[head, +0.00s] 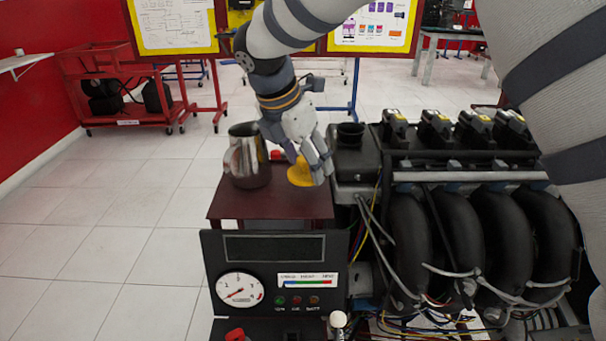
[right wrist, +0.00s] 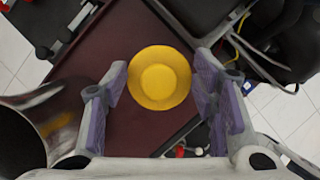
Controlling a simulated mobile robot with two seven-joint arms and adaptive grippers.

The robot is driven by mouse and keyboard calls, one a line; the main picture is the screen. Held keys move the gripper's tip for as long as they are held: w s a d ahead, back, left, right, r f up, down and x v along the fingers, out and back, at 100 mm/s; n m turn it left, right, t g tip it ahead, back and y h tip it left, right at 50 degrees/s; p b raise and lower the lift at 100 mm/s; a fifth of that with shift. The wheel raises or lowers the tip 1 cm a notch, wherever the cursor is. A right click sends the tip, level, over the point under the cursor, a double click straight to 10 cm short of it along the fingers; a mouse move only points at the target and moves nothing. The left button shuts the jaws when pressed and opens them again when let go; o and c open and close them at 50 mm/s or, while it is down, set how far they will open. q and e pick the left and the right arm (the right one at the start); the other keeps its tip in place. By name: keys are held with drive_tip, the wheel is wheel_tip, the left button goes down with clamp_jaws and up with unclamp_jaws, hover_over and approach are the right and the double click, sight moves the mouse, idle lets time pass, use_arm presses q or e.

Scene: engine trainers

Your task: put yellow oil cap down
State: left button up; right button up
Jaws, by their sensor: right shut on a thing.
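The yellow oil cap (head: 299,173) is at the fingers of my right gripper (head: 318,172), over the right part of a dark red platform (head: 270,206). In the right wrist view the round cap (right wrist: 160,77) shows between the two purple finger pads of the right gripper (right wrist: 160,92), which is shut on it. The cap is low over the platform; I cannot tell whether it touches the surface. The platform's bare top (right wrist: 135,130) shows around it. My left gripper is in neither view.
A metal jug (head: 245,157) stands on the platform left of the gripper, and close to it in the wrist view (right wrist: 40,125). The engine (head: 450,190) with its open black filler neck (head: 350,132) is at the right. A gauge panel (head: 275,275) is in front.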

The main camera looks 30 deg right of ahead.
sight(305, 176)
wheel_tip(305, 176, down, 3)
drive_tip(key=shift+w+f, duration=0.15)
drive_tip(key=shift+f, duration=0.05)
drive_tip(key=shift+f, duration=0.15)
drive_tip(key=o, duration=0.8)
drive_tip(key=v, duration=1.2)
